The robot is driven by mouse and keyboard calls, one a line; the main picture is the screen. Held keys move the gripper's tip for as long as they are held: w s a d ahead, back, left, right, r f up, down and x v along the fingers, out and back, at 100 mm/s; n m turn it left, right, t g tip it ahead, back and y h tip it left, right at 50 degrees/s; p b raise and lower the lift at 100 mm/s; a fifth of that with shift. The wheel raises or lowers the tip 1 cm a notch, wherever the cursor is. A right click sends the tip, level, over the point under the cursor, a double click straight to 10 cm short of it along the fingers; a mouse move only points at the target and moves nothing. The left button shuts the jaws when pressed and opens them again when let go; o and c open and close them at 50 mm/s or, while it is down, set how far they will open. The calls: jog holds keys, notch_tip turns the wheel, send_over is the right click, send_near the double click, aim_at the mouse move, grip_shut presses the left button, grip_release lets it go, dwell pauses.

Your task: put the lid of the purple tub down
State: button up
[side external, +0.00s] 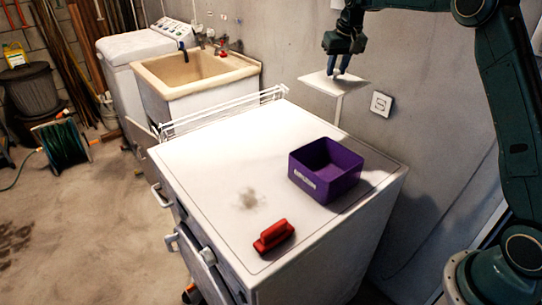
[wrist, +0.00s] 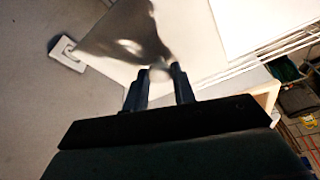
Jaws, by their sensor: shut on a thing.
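The purple tub (side external: 326,172) stands upright and open on the white worktop, towards its right side. My gripper (side external: 340,72) is high above the far right end of the worktop, behind the tub and near the wall. The exact grip point is unclear, and a pale upright strip shows below the panel.
A red brush-like object (side external: 273,236) lies near the worktop's front edge. The left and middle of the worktop (side external: 215,165) are clear apart from a grey smudge. A white wire rack (side external: 222,112) runs along the back edge. A wall socket (side external: 381,104) is beside the panel.

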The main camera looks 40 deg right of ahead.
notch_tip(320, 180, down, 16)
jog(key=shift+r, duration=0.15)
dwell(0.5)
jog(key=shift+f, duration=2.15)
jog(key=shift+f, duration=0.15)
jog(key=o, duration=1)
